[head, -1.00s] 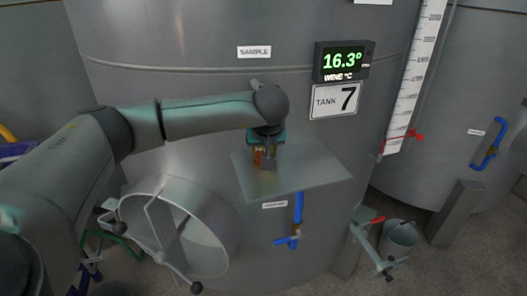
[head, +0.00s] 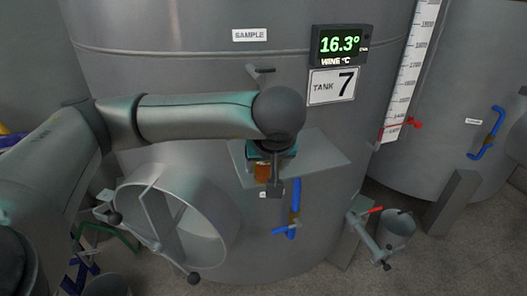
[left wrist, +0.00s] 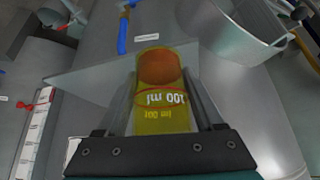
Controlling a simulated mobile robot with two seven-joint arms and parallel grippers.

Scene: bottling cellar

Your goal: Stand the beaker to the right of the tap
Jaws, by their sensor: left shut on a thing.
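The beaker (left wrist: 165,90) is clear, holds amber liquid and carries 100 ml marks; it fills the middle of the left wrist view. My left gripper (head: 274,188) is shut on it. In the head view the beaker (head: 262,172) is partly hidden by the gripper and shows at the front edge of the shelf. I cannot tell its height over the shelf. The tap (head: 261,71) is a small grey spout on the tank wall under the SAMPLE label, above and behind the gripper. My right gripper is not in view.
The grey shelf (head: 318,157) juts from the tank, bare on its right part. A blue-handled valve (head: 294,205) hangs below it. A round hatch (head: 180,225) stands open at lower left. A red-handled fitting (head: 366,232) and a bucket (head: 398,228) are at lower right.

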